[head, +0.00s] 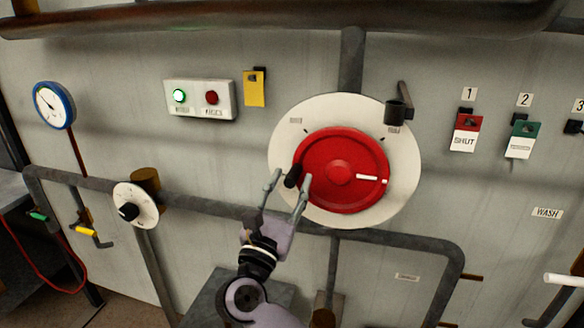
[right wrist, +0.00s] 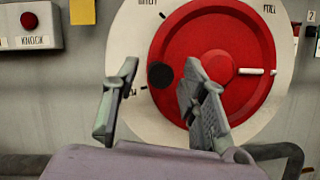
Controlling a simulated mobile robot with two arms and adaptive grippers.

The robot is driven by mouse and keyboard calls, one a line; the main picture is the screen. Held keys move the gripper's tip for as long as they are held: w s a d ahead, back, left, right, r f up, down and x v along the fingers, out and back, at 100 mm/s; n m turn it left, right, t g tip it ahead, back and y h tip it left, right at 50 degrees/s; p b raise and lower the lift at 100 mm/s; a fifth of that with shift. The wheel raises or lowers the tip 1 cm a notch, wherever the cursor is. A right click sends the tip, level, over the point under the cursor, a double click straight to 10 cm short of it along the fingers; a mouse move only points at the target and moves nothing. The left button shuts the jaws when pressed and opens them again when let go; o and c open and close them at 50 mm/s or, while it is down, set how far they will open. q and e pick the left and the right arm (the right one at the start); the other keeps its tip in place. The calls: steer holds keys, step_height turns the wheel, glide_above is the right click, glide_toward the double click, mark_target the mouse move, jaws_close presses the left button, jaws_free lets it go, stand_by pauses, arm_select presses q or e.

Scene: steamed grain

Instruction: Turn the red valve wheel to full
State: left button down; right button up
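The red valve wheel (head: 340,150) sits on a round white dial plate (head: 400,170) on the wall. Its white pointer line (head: 371,178) points right. Its black handle knob (head: 292,177) is at the wheel's left edge. In the right wrist view the knob (right wrist: 160,75) shows end-on, and the word FULL (right wrist: 269,8) is at the plate's upper right. My right gripper (head: 289,181) is open, with a finger on each side of the knob as seen; gaps show between knob and fingers. I cannot tell how far the fingertips reach along it. My left gripper is not in view.
A black cup-like fitting (head: 396,111) stands out at the plate's upper right. A grey pipe (head: 390,238) runs below the wheel. A switch box (head: 200,99) with a lit green lamp and a yellow tag (head: 254,89) are up left. A small white dial (head: 135,205) is left.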

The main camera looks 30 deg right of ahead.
steer(key=shift+x, duration=0.95)
jaws_close()
